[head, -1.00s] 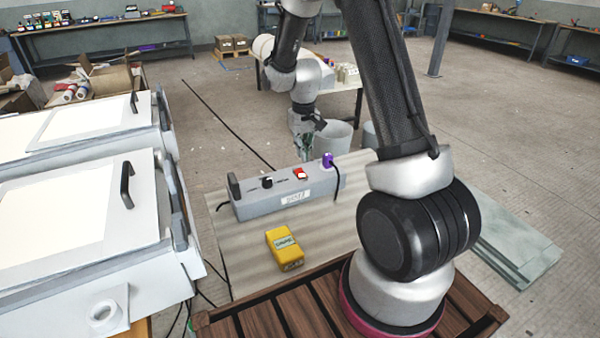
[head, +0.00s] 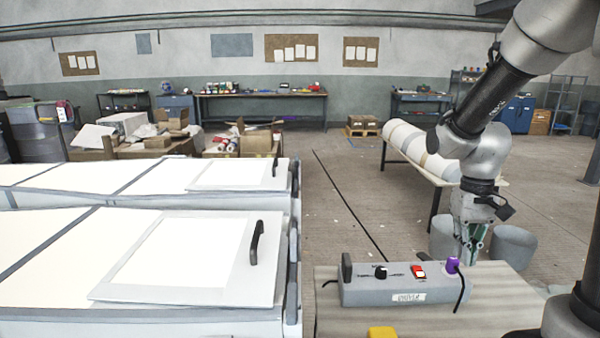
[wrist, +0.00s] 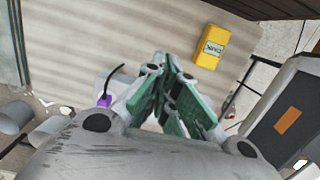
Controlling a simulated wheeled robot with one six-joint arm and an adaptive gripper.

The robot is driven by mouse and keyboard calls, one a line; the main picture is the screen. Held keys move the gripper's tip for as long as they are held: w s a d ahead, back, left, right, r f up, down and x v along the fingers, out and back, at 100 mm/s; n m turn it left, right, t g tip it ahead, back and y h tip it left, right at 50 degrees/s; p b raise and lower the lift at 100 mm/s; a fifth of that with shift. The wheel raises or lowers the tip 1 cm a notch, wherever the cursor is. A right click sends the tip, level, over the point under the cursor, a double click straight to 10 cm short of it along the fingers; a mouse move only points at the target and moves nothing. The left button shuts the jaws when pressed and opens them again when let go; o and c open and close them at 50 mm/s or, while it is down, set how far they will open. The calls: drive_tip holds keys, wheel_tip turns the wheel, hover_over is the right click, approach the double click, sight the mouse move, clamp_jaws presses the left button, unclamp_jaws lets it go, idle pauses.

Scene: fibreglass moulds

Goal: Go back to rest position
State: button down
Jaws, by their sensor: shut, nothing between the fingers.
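My gripper (head: 471,246) hangs from my arm at the right of the head view, fingers pointing down. It is shut and empty, near the purple-plugged end of a grey control box (head: 403,290). In the wrist view my green-padded fingers (wrist: 172,100) come together above the table and hide much of the box. The box carries a black knob (head: 380,272), a red switch (head: 418,271) and a purple plug (head: 453,265) with a black cable.
Two white-topped moulds (head: 60,270) with black handles fill the left. Grey buckets (head: 513,246) stand behind the gripper. A table with white rolls (head: 408,143) is beyond. Open floor lies behind the box.

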drive_tip(key=s+r+t, duration=0.5)
drive_tip(key=s+r, duration=0.7)
drive_tip(key=r, duration=0.1)
drive_tip(key=shift+s+r+t, duration=0.15)
drive_tip(key=shift+s+t, duration=0.2)
drive_tip(key=shift+t, duration=0.05)
